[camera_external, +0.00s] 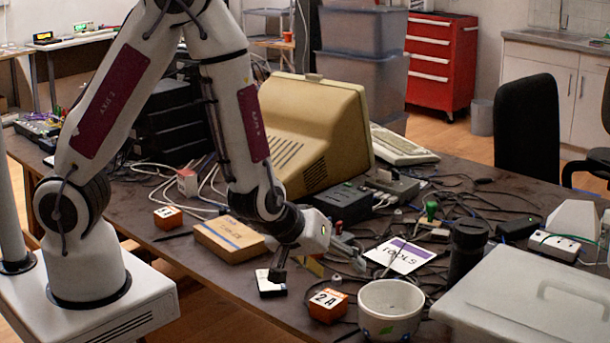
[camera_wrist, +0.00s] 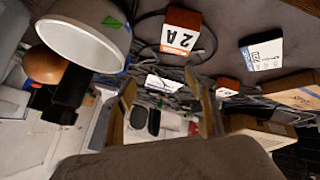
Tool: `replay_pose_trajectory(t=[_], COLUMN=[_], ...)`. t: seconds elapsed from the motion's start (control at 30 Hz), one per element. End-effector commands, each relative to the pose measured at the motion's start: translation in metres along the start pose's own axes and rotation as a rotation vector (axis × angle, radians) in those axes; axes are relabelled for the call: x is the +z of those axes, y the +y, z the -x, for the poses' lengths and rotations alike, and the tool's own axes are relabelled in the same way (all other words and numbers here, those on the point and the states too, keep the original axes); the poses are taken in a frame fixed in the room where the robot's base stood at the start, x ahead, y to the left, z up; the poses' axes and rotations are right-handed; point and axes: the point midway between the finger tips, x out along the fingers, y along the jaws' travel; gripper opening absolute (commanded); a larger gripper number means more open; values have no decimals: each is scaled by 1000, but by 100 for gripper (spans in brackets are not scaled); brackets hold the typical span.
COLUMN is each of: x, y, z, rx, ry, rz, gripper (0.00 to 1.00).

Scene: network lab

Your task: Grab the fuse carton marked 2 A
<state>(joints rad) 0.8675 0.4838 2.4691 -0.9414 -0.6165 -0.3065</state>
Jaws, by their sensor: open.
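The fuse carton marked 2 A (camera_external: 327,306) is a small orange box with a white label, standing near the table's front edge. In the wrist view the carton (camera_wrist: 181,32) is at the top centre, its 2 A label readable. My gripper (camera_external: 297,266) is above the table, behind and left of the carton and apart from it. In the wrist view my gripper (camera_wrist: 163,100) shows two separated fingers with nothing held between them. A second orange carton (camera_external: 168,218) stands farther left; its marking is too small to read.
A white bowl (camera_external: 390,310) stands close to the right of the carton. A white-and-black box (camera_external: 270,284) lies to its left. A cardboard box (camera_external: 229,240) is behind that. A TOOLS card (camera_external: 400,256), a dark cylinder (camera_external: 467,252) and cables crowd the right side.

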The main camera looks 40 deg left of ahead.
Motion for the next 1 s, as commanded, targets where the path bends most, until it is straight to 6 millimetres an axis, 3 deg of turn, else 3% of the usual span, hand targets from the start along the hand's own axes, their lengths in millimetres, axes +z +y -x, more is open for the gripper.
replay_pose_trajectory(t=[0.4,0.8,1.0], x=[30,70,79], y=[-30,-49,-54], z=[-19,-10,-3], rx=[-74,-60,-37], ry=[156,286,371], rz=[-50,-290,-381], gripper=[56,56,56])
